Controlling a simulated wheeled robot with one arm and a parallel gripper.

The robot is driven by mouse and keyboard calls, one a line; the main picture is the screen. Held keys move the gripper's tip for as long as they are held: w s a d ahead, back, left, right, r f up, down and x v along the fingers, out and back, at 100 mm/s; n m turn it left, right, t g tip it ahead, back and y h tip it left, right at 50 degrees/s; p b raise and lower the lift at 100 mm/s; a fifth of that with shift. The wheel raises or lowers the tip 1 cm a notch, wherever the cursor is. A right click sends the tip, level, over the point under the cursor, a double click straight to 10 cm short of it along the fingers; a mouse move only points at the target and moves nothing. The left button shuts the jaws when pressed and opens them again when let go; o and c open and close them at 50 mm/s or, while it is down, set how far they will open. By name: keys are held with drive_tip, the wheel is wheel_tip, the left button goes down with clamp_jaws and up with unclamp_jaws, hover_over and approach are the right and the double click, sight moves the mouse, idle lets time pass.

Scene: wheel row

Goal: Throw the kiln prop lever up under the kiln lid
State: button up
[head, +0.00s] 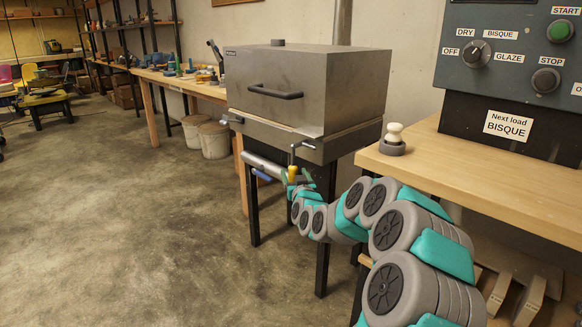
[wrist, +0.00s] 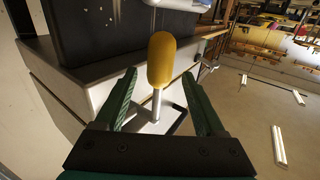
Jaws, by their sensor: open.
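The kiln (head: 280,95) is a grey metal box on dark legs, and its lid looks closed, with a black bar handle (head: 275,92) on the front. The prop lever hangs down at the front right corner, with a thin metal shaft and a yellow grip (head: 293,172). In the wrist view the yellow grip (wrist: 162,60) shows large, with its shaft running to a bracket on the kiln. My gripper (wrist: 160,88) is open, with one green finger on each side of the lever line. I cannot tell whether a finger touches it. In the head view my gripper (head: 299,184) is small and partly hidden by my arm.
A wooden bench (head: 470,185) stands at the right, with a small knobbed object (head: 393,139) near its corner and a control panel (head: 515,50) behind. A long table (head: 180,84) and two bins stand left of the kiln.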

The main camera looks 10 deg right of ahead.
drive_tip(key=shift+w+a+f+p, duration=0.1)
drive_tip(key=shift+w+p, duration=0.25)
drive_tip(key=shift+w, duration=2.65)
clamp_jaws()
